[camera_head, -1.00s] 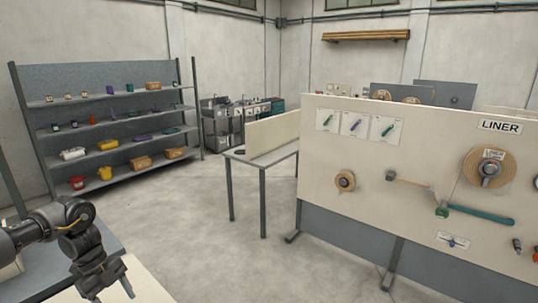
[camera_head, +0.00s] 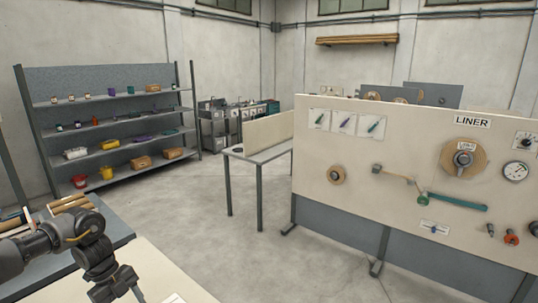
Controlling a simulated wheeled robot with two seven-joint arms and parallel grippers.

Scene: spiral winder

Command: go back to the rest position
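My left gripper (camera_head: 122,290) is at the lower left, at the end of the dark arm that comes in from the left edge. It hangs over the cream table top (camera_head: 165,272), and its fingers are partly cut off by the bottom of the view. I see nothing held in it, but how far the fingers are apart is unclear. My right gripper is not in view.
A cream LINER panel (camera_head: 400,200) with a brown roll (camera_head: 464,158) and a green-handled lever (camera_head: 455,201) stands on the right. A shelf rack (camera_head: 110,105) and a grey table (camera_head: 262,157) stand behind. Wooden rolls (camera_head: 68,203) lie at left. Open floor lies between.

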